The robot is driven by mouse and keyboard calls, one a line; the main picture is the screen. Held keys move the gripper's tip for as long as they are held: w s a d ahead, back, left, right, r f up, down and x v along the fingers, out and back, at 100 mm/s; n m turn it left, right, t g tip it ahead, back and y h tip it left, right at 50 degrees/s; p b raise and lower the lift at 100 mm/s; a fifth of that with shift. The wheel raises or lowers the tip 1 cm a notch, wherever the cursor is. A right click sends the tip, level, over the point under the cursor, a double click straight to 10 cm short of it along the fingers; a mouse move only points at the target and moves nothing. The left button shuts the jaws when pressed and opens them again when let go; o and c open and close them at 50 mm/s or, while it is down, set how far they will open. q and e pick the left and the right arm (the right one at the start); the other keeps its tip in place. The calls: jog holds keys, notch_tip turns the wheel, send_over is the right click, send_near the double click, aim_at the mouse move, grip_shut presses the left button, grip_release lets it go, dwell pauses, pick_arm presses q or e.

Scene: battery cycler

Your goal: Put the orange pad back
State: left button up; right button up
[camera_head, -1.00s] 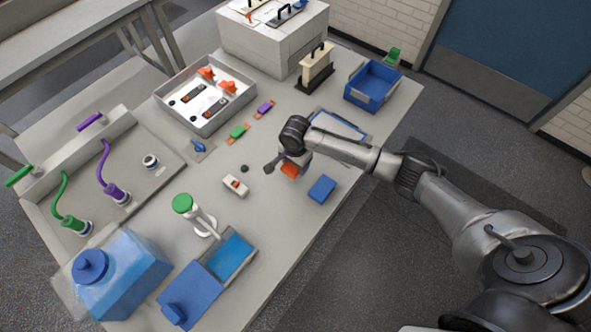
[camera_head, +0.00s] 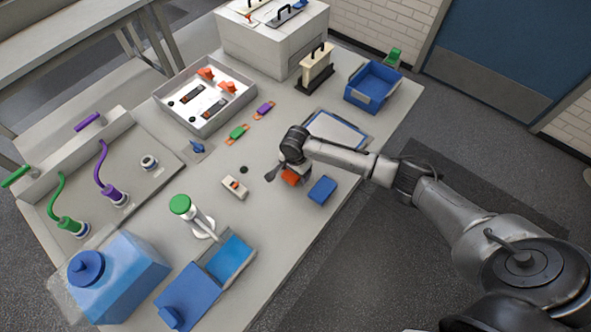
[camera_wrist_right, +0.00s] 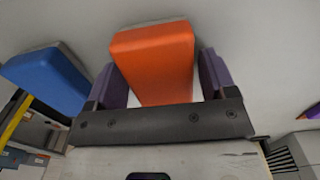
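The orange pad (camera_head: 290,177) is at the right gripper (camera_head: 283,174), over the right part of the bench. In the right wrist view the orange pad (camera_wrist_right: 154,62) lies between the two purple-grey fingers of the right gripper (camera_wrist_right: 163,80), which are close against its sides. The gripper looks shut on it. A pale edge shows at the pad's far end. I cannot tell whether the pad touches the bench top. A blue pad (camera_head: 321,190) lies just right of it, apart; it also shows at the left of the wrist view (camera_wrist_right: 48,80). My left gripper is not in view.
A blue-edged board (camera_head: 336,130) lies behind my right arm. A small cream device (camera_head: 234,187) and a black round piece (camera_head: 243,170) lie left of the gripper. A blue bin (camera_head: 372,86) and white tray (camera_head: 239,104) stand farther back. Bare bench lies in front.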

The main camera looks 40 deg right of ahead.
jog(key=shift+o, duration=0.7)
jog(key=shift+r, duration=0.1)
